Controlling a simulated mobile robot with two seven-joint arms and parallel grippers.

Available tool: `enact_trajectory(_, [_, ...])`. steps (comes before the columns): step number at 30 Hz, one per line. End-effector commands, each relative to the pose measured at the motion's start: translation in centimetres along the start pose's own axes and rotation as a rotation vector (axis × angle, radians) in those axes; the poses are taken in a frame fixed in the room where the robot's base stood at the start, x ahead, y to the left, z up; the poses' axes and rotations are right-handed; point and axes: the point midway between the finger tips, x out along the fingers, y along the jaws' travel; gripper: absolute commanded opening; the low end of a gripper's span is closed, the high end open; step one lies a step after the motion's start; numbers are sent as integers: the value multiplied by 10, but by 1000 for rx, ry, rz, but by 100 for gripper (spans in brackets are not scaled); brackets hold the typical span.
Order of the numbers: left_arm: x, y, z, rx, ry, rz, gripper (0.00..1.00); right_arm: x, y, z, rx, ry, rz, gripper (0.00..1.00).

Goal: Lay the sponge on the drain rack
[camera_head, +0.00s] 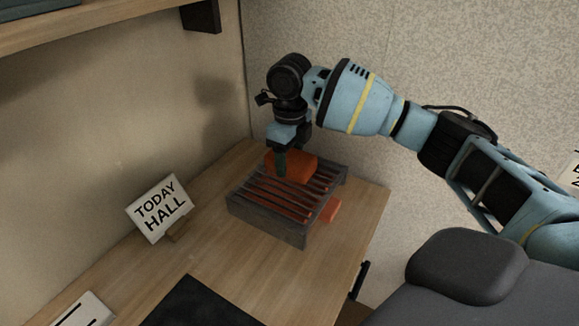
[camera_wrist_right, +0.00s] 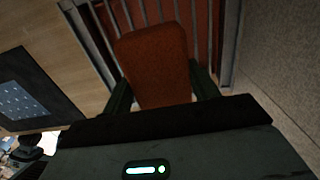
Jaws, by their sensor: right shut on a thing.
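The sponge (camera_head: 301,167) is an orange-red block at the far end of the drain rack, over its bars. The drain rack (camera_head: 268,224) is a dark grey frame with parallel slats, standing on the wooden desk. My right gripper (camera_head: 282,168) points down over the rack and is shut on the sponge. The right wrist view shows the sponge (camera_wrist_right: 152,60) between the two fingers (camera_wrist_right: 162,92), with the rack bars (camera_wrist_right: 202,35) behind it. I cannot tell whether the sponge touches the bars. My left gripper is not in view.
An orange-red piece (camera_head: 331,210) shows beneath and beside the rack. A "TODAY HALL" sign (camera_head: 160,208) stands to the left on the desk (camera_head: 215,250). A dark mat (camera_head: 205,305) lies nearer. Walls close off the back corner, and a shelf (camera_head: 90,25) hangs at upper left.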

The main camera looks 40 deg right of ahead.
Motion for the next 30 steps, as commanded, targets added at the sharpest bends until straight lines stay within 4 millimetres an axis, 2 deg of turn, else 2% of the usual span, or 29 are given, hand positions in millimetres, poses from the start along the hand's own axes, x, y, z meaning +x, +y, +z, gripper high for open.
enact_trajectory(3, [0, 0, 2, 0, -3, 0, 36, 0, -5, 4, 2, 0, 0, 36])
enact_trajectory(11, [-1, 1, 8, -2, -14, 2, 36, 35, -5, 2, 2, 3, 0, 36])
enact_trajectory(23, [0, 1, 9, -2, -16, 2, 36, 40, -5, 3, 1, 1, 0, 36])
enact_trajectory(24, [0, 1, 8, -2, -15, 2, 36, 39, -5, 3, 1, 0, 0, 63])
enact_trajectory(28, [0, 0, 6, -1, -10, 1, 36, 39, -5, 3, 1, 0, 0, 80])
enact_trajectory(30, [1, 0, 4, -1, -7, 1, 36, 39, -5, 3, 1, 0, 0, 81])
